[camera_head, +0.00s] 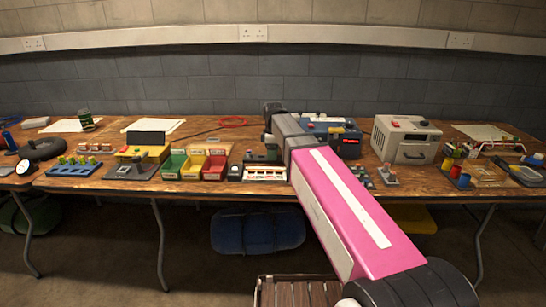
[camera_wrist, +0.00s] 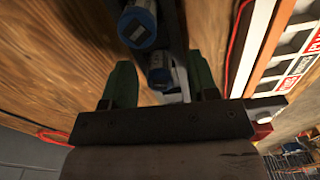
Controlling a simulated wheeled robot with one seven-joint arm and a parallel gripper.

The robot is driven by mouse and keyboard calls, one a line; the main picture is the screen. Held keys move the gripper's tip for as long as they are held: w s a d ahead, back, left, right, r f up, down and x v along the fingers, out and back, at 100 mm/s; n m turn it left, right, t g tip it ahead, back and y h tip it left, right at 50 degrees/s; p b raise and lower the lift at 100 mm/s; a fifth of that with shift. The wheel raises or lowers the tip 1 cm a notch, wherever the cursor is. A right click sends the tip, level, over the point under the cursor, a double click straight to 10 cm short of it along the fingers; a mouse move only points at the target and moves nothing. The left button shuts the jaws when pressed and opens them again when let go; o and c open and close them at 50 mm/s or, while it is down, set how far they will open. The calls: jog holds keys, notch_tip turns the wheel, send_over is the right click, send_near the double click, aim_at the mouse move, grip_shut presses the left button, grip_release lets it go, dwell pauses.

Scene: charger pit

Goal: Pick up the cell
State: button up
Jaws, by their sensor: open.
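In the wrist view my gripper (camera_wrist: 162,68) has its two dark green fingers apart. A dark cylinder with a blue band and a grey end, apparently a cell (camera_wrist: 160,76), shows between the fingers. I cannot tell whether the fingers touch it. A second similar cylinder (camera_wrist: 138,27) is just beyond it, at the top of the picture. Both seem to sit in or against a dark holder, partly out of view. In the head view my pink arm reaches over the table, and the gripper's fingertips are hidden.
A wooden table (camera_head: 105,182) runs along the wall. A blue charger-like unit (camera_head: 318,131) with a red display and a beige box (camera_head: 404,139) stand by my arm. Green, yellow and red bins (camera_head: 194,164) and a blue rack (camera_head: 78,170) are left. A red cable (camera_wrist: 238,45) lies near the fingers.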

grip_shut()
jog(key=shift+r, duration=0.1)
